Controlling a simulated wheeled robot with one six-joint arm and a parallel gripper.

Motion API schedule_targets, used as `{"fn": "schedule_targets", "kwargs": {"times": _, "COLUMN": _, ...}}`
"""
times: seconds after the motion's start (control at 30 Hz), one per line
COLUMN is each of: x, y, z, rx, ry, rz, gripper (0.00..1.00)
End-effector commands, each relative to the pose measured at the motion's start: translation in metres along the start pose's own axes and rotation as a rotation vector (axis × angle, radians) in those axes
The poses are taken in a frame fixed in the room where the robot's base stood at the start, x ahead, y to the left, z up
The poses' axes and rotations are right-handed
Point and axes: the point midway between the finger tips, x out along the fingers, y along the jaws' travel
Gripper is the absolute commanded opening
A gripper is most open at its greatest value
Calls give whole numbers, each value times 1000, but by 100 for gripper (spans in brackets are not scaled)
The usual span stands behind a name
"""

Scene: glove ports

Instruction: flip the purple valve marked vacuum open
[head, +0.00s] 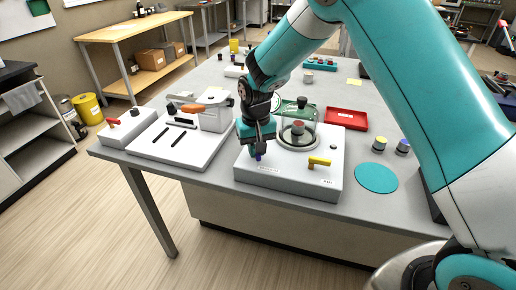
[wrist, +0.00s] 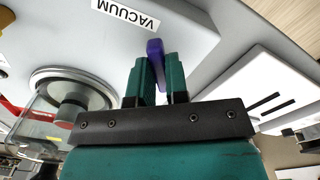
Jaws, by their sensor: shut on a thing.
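The purple valve (wrist: 156,52) shows in the wrist view between the two teal fingers of my gripper (wrist: 158,78), just beside the label VACUUM (wrist: 125,15). My gripper is shut on the valve's handle. In the head view my gripper (head: 257,150) points down at the front left of the white base box (head: 290,185), and only a small purple bit of the valve (head: 258,157) shows below the fingers. The rest of the valve is hidden by the fingers.
A yellow valve (head: 319,161) sits on the same box, right of a glass bell jar (head: 297,120). A white device with an orange handle (head: 198,108) stands left. A red tray (head: 346,118) and teal disc (head: 376,177) lie right.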

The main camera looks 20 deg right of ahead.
Motion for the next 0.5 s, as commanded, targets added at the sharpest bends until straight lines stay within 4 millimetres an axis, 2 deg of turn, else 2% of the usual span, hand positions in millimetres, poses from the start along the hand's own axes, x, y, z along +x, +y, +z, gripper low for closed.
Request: {"fn": "schedule_targets", "kwargs": {"times": 0.5, "x": -1, "y": -10, "z": -3, "rx": 436, "ry": 2, "rz": -2, "gripper": 0}}
